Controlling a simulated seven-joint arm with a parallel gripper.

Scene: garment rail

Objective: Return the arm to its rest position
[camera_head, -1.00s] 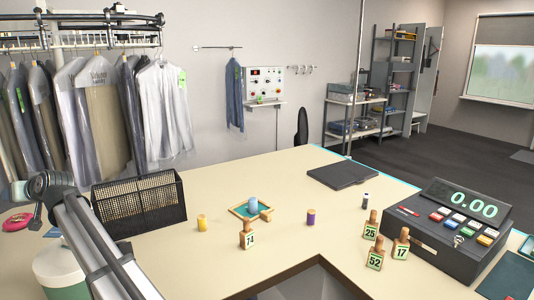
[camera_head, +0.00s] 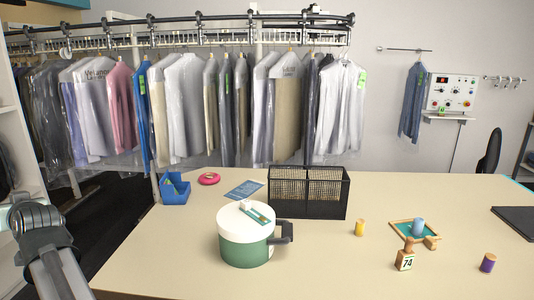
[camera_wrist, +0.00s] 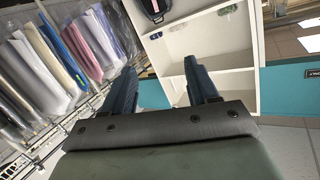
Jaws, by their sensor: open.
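My gripper shows in the wrist view (camera_wrist: 163,92), with its two dark fingers apart and nothing between them. Beyond the fingers are white shelves and, to the left, the hanging garments. In the head view, part of my arm (camera_head: 50,250) stands at the lower left, left of the counter (camera_head: 340,265). My gripper's fingers cannot be made out in the head view.
On the counter stand a green pot with white lid (camera_head: 246,240), a black mesh basket (camera_head: 308,195), a blue bin (camera_head: 174,190), a wooden tray (camera_head: 428,240), a number 74 tag (camera_head: 404,260) and thread spools. Bagged garments (camera_head: 190,105) hang behind. White shelving (camera_head: 20,150) is at left.

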